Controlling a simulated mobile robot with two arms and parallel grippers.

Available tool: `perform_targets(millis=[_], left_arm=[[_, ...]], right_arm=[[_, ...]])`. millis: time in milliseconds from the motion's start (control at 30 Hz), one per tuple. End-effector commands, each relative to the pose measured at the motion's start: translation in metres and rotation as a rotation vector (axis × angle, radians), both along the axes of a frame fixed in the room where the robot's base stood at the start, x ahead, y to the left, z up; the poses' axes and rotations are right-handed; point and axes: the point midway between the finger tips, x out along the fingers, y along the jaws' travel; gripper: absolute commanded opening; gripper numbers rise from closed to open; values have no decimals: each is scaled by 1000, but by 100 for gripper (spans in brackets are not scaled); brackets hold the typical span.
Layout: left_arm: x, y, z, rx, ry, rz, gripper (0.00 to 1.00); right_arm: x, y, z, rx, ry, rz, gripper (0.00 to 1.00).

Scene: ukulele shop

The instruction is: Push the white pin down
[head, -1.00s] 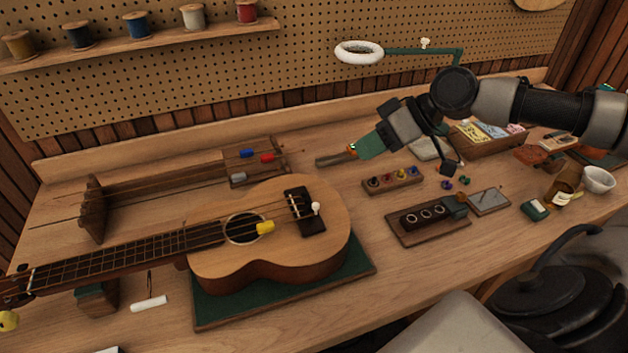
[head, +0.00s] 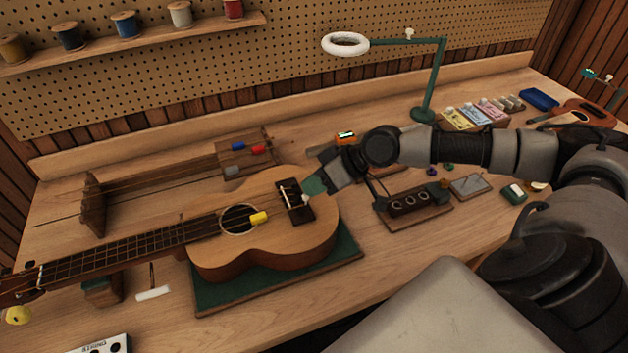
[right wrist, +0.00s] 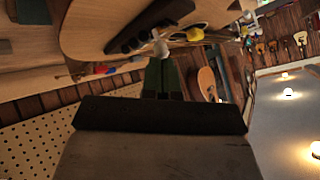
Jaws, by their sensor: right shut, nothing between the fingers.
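The white pin (head: 305,198) stands up from the dark bridge (head: 295,205) of the ukulele (head: 290,235). My right gripper (head: 314,187) is shut and empty, its green fingers close beside the pin on its right. In the right wrist view the white pin (right wrist: 160,48) shows just beyond the shut fingertips (right wrist: 162,68). I cannot tell whether they touch. My left gripper is not in view.
The ukulele lies on a green mat (head: 345,252). A yellow clip (head: 259,217) sits on its strings. A wooden string rack (head: 95,205) stands behind it. A dark block with rings (head: 410,203) and a lamp base (head: 422,114) are to the right.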

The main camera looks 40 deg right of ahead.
Motion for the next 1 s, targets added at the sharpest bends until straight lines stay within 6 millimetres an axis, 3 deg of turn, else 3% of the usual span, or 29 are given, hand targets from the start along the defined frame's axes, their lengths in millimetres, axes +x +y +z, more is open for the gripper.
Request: perform_targets(millis=[267, 533, 867, 1000], left_arm=[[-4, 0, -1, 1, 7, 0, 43], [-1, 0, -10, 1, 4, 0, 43], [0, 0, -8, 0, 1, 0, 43], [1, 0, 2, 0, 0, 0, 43]], right_arm=[[0, 0, -1, 0, 0, 0, 0], [0, 0, -26, 1, 2, 0, 0], [-1, 1, -25, 1, 3, 2, 0], [1, 3, -16, 2, 3, 2, 0]])
